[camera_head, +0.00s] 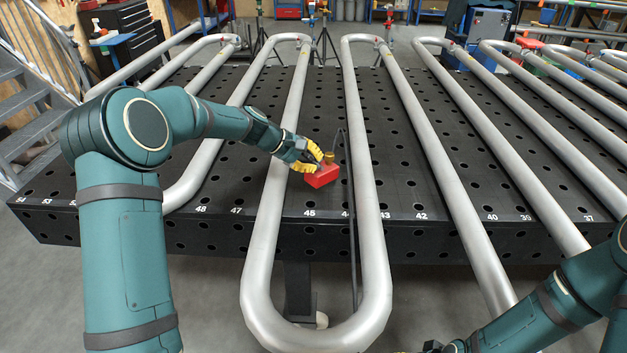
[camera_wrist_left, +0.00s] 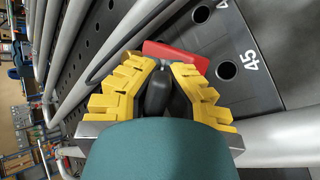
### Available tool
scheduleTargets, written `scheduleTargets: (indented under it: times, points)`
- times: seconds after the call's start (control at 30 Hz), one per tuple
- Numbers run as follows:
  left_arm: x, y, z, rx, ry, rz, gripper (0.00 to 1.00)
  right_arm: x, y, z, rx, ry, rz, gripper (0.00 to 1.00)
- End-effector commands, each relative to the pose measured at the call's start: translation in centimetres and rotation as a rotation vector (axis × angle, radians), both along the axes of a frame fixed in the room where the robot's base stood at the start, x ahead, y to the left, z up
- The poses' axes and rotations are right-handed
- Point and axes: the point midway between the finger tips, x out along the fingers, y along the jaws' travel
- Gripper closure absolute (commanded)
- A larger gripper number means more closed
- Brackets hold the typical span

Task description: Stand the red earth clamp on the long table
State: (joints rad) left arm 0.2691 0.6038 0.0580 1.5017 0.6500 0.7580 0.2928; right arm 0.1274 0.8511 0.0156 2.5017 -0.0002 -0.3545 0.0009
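The red earth clamp (camera_head: 322,177) is a red block with a brass knob and a thin dark cable. It is at my left gripper (camera_head: 310,159), above or at the long black perforated table (camera_head: 400,170), between two steel tubes; I cannot tell whether it touches the top. In the left wrist view the yellow fingers (camera_wrist_left: 163,66) close in on a dark part, with the red clamp body (camera_wrist_left: 175,55) just beyond their tips. The left gripper looks shut on the clamp. My right gripper (camera_head: 440,347) shows only partly at the bottom edge; its fingers are mostly cut off.
Serpentine steel tubes (camera_head: 375,230) run along and over the table and stick out past its front edge. The cable (camera_head: 353,240) hangs down past the front edge. Bare dark table strips with holes lie between the tubes. Metal stairs (camera_head: 30,105) stand at the left.

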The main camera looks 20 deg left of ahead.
Motion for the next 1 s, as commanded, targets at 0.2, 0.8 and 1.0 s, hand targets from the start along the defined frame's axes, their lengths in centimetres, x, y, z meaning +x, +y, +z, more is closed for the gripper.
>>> scheduleTargets:
  times: [0.2,0.8,1.0]
  points:
    - [0.1,0.0,-1.7,-0.001,-0.004,0.001,1.0,0.1,0.0,-0.6,0.0,-0.003,-0.001,0.53]
    - [0.0,0.0,-5.0,0.001,-0.002,0.001,0.66,0.3,0.0,-1.3,-0.001,-0.007,-0.002,0.53]
    - [0.0,0.0,-5.0,0.001,-0.002,0.001,0.66,0.3,0.0,-1.3,-0.001,-0.007,-0.002,0.53]
